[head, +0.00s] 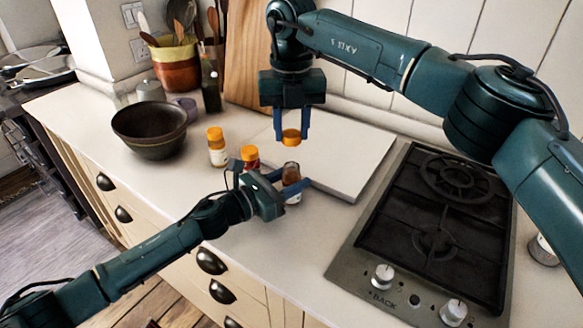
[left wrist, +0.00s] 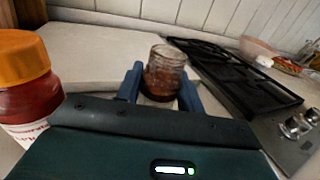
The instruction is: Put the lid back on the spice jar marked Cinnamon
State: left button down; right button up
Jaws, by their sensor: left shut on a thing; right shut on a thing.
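An open glass spice jar with brown contents (head: 291,170) stands upright near the white board's front edge; it also shows in the left wrist view (left wrist: 163,70). I cannot read its label, so I cannot confirm Cinnamon. My left gripper (head: 289,188) is shut around the jar, with its fingers (left wrist: 161,92) on both sides. An orange lid (head: 291,137) is held level between the fingers of my right gripper (head: 292,132). The lid is above the jar in the head view, with a gap between them. My right gripper does not show in the left wrist view.
Two orange-capped jars, one yellowish (head: 217,150) and one red (head: 250,158), stand left of the open jar; the red one is close to my left gripper. A dark bowl (head: 150,132) sits farther left. A white board (head: 345,160) lies behind, and a gas hob (head: 425,235) is at right.

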jog(key=shift+f, duration=2.2)
jog(key=shift+f, duration=0.9)
jog(key=shift+f, duration=0.6)
jog(key=m, duration=2.5)
jog(key=shift+m, duration=0.4)
